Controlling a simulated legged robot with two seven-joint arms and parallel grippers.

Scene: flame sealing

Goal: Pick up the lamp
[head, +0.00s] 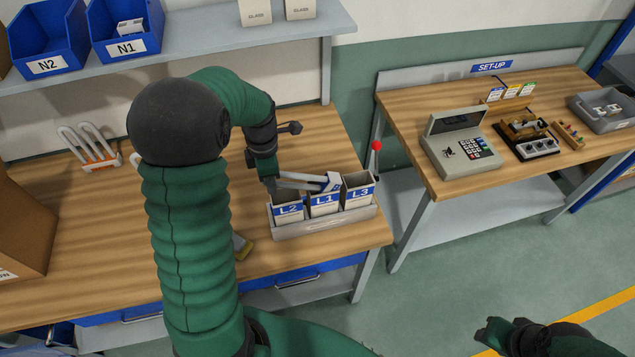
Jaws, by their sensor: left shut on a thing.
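My left gripper (272,187) points down at the rack of labelled boxes, above the box L2 (288,212). It is shut on what looks like the lamp (305,181), a pale, slender piece with a blue-and-white end. This piece lies nearly level across the tops of L2 and the box L1 (325,203). Whether it touches the boxes is unclear. The fingertips are small and partly hidden. My right arm's end (492,335) shows at the lower right, far from the rack; its jaws are not clear.
The box L3 (359,188) stands right of L1 in the grey tray (330,223). Pale U-shaped tubes (88,146) stand at the back left. A cardboard box (25,225) is at far left. A shelf (215,38) overhangs the back. The SET-UP bench (445,187) holds instruments.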

